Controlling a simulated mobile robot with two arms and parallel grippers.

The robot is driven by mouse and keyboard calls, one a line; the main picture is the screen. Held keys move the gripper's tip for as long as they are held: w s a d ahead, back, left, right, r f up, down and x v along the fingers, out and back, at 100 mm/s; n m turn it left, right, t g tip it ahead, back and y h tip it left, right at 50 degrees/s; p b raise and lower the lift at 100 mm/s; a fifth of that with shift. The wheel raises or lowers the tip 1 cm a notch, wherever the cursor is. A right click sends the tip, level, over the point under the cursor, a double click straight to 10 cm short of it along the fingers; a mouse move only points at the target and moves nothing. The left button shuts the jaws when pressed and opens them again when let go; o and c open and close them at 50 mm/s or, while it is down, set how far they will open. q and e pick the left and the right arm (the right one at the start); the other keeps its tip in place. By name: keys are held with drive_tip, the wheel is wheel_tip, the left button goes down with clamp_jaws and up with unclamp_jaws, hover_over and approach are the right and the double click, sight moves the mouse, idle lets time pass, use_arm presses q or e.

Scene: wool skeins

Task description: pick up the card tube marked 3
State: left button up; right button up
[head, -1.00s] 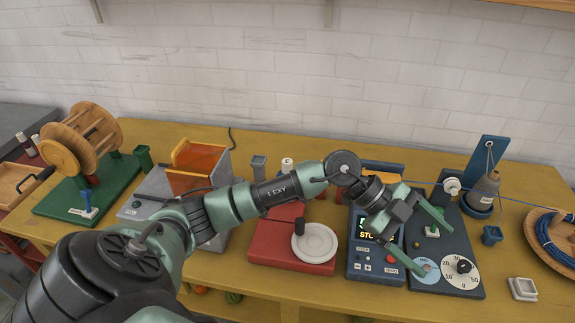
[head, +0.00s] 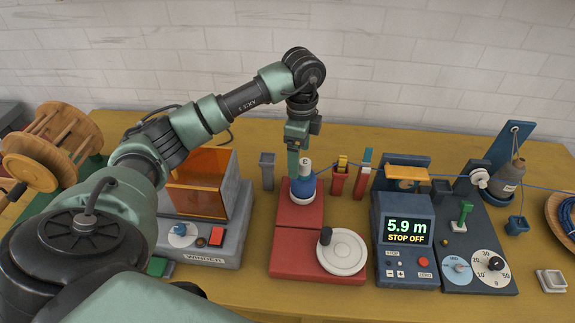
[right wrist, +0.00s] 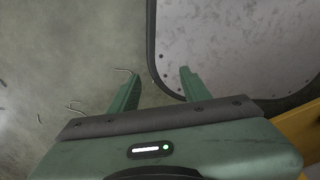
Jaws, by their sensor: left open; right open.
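The card tube marked 3 (head: 305,165) stands upright on the red hand-cranked stand (head: 297,213) in the head view. Its white top shows a dark mark that reads like a 3, and blue wool (head: 303,187) is wound round its lower part. My left gripper (head: 298,159) points down at the tube from above and is open. One green finger shows close beside the tube's left side; the other is hidden, and I cannot tell whether they touch it. My right gripper (right wrist: 158,76) is open and empty in the right wrist view, over a grey floor and panel.
A blue strand runs right from the tube past a yellow-topped guide (head: 406,174) to a grey cone (head: 509,178). A meter (head: 405,232) reads 5.9 m, STOP OFF. The grey orange-windowed winder (head: 205,238) stands left of the red stand; a white crank wheel (head: 342,252) is in front.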

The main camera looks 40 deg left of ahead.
sight(304, 178)
use_arm(q)
drive_tip(key=shift+s+d+f, duration=0.15)
drive_tip(key=shift+d+f, duration=0.1)
drive_tip(key=shift+f, duration=0.05)
drive_tip(key=shift+s+d+f+p, duration=0.2)
drive_tip(key=shift+d+f+p, duration=0.45)
drive_tip(key=shift+d+f, duration=0.45)
drive_tip(key=f, duration=0.3)
drive_tip(key=shift+a+p, duration=0.2)
drive_tip(key=shift+p, duration=0.15)
drive_tip(key=shift+f, duration=0.6)
drive_tip(key=c, duration=1.4)
use_arm(e)
drive_tip(key=d, duration=0.1)
drive_tip(key=d+r, duration=0.1)
drive_tip(key=d, duration=0.2)
drive_tip(key=shift+s+d+r, duration=0.2)
drive_tip(key=shift+s+r, duration=0.1)
drive_tip(key=shift+r, duration=0.1)
use_arm(q)
drive_tip(key=shift+r, duration=0.15)
